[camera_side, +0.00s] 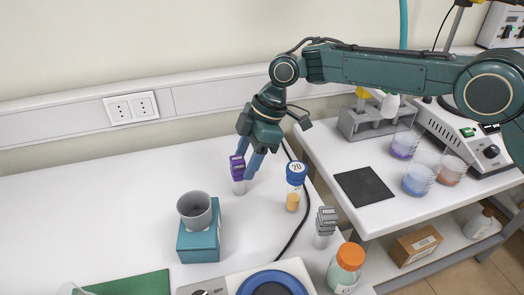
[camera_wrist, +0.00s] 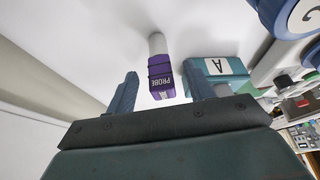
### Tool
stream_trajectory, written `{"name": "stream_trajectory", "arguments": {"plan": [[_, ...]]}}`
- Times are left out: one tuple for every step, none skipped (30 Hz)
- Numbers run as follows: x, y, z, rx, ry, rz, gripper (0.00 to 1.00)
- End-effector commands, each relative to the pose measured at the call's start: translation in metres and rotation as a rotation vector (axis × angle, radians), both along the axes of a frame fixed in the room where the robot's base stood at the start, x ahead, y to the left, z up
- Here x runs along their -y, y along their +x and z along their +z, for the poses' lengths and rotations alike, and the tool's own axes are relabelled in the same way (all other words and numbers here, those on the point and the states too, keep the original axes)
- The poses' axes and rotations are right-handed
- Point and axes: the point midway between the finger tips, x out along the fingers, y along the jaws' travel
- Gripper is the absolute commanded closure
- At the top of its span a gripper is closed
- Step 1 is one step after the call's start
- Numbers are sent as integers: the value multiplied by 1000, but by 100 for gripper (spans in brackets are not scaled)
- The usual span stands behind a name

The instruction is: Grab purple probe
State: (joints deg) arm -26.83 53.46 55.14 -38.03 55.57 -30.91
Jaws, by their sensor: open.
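The purple probe (camera_side: 238,174) has a purple top and a pale lower body, and stands upright on the white bench. In the wrist view the purple probe (camera_wrist: 160,74) shows its "PROBE" label and lies between my two fingers, with gaps on both sides. My gripper (camera_side: 248,160) is open, with its blue fingertips at the probe's top in the side view. It also shows in the wrist view (camera_wrist: 160,95), where the fingers are spread. The near finger partly overlaps the probe's right edge in the side view, so contact there is hard to tell.
A blue-capped bottle (camera_side: 294,186) marked 20 stands right of the probe. A teal block (camera_side: 199,243) with a grey cup (camera_side: 195,209) is at front left. A grey-topped probe (camera_side: 325,226) and orange-capped jar (camera_side: 346,266) stand at front right. Bench space left of the probe is clear.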

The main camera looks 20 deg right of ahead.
Motion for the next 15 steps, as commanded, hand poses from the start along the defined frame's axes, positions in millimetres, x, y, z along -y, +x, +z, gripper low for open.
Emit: {"name": "stream_trajectory", "arguments": {"plan": [[0,0,-1,0,0,0,47],[0,0,-1,0,0,0,47],[0,0,-1,0,0,0,47],[0,0,-1,0,0,0,47],[-1,0,-1,0,0,0,47],[-1,0,-2,-1,0,0,47],[-1,0,-3,-1,0,0,47],[-2,0,-5,-1,-1,0,47],[-3,-1,-7,-2,-1,1,47],[-4,-1,-9,-2,-1,0,47],[-5,-1,-12,-2,-2,0,47],[-7,-1,-16,-2,-2,0,47],[-9,-1,-19,-3,-1,1,47],[-11,-1,-22,-3,-1,1,47],[-12,-1,-27,-3,-1,1,47]]}}
